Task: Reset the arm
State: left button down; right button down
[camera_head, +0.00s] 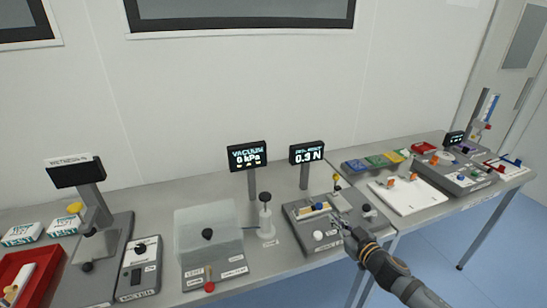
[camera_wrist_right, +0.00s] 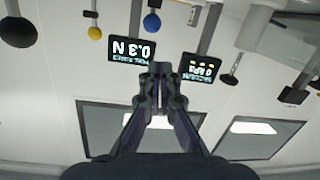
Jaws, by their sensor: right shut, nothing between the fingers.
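My right gripper (camera_head: 341,226) comes in from the lower right in the head view, above the front of the grey device (camera_head: 322,224) under the 0.3 N display. It is shut and empty. In the right wrist view the fingers (camera_wrist_right: 160,72) are together, pointing toward the upside-down displays and the wall. My left gripper is not in view.
The vacuum display (camera_head: 249,156) reads 0 kPa and the force display (camera_head: 307,152) reads 0.3 N. A clear box (camera_head: 208,232) stands left of centre. A red tray (camera_head: 28,275) is at far left. A white board (camera_head: 408,194) and coloured blocks lie at right.

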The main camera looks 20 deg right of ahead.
jog(key=s+a+f+m+g+h, duration=0.1)
jog(key=s+a+f+g, duration=0.25)
jog(key=s, duration=0.45)
jog(key=s+a+f+m+g+h, duration=0.1)
jog(key=s+a+f+g, duration=0.2)
jog(key=s+f+g, duration=0.35)
jog(key=s+a+f+m+g+h, duration=0.1)
jog(key=s+a+f+g, duration=0.15)
jog(key=s, duration=0.65)
notch_tip(320, 180, down, 24)
jog(key=s+d+f+g, duration=0.1)
jog(key=s+d, duration=0.1)
jog(key=s, duration=0.1)
jog(key=s+d+f+g, duration=0.1)
jog(key=s+f, duration=1.5)
jog(key=s, duration=0.2)
jog(key=shift+s, duration=0.2)
jog(key=shift+g, duration=0.25)
